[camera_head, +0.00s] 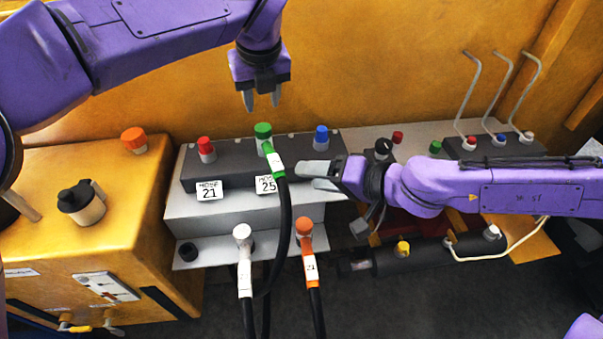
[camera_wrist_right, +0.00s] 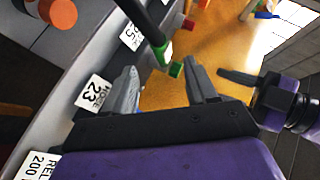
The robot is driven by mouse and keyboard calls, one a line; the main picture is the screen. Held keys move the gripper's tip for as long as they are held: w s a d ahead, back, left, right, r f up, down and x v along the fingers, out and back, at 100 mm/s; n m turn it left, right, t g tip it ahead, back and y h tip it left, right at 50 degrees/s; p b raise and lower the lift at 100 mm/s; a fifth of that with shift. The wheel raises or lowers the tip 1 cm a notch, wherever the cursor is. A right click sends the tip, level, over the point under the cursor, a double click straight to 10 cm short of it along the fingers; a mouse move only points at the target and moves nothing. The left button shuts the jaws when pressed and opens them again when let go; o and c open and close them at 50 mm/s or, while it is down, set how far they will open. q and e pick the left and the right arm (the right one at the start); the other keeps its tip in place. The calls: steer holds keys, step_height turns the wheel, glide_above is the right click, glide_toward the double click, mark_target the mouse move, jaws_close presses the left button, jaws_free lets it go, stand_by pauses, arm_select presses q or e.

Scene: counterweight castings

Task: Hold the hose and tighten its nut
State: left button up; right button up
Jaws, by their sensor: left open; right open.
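A black hose (camera_head: 284,220) runs up to a green-banded end (camera_head: 275,163) at the green fitting (camera_head: 263,131) on the dark block. In the right wrist view the hose (camera_wrist_right: 145,25) ends in a green part (camera_wrist_right: 176,70), seen beyond and between the two fingers. My right gripper (camera_head: 315,176) is open, just right of the hose end, with its fingers pointing left; the wrist view shows it empty (camera_wrist_right: 162,75). Contact with the hose cannot be told. My left gripper (camera_head: 263,100) is open and empty, pointing down above the green fitting.
Red (camera_head: 206,148) and blue (camera_head: 321,137) fittings flank the green one. White-ended (camera_head: 243,255) and orange-ended (camera_head: 306,245) hoses stand in front. A yellow cabinet (camera_head: 110,215) is left; bent rods (camera_head: 470,95) rise at right. A label (camera_wrist_right: 95,92) reads 23 in the wrist view.

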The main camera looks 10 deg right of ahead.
mark_target(263, 127)
steer(key=x, duration=1)
steer(key=shift+d, duration=0.1)
jaws_close()
arm_select(q)
steer(key=o, duration=0.3)
steer(key=shift+o, duration=0.7)
steer(key=shift+d+r+n, duration=0.25)
steer(key=shift+d+n, duration=0.05)
steer(key=shift+n+y, duration=0.6)
steer(key=shift+n, duration=0.3)
steer(key=x, duration=1)
steer(key=shift+w+d+f, duration=0.1)
steer(key=shift+d+f, duration=0.05)
steer(key=shift+d, duration=0.15)
steer(key=c, duration=1.1)
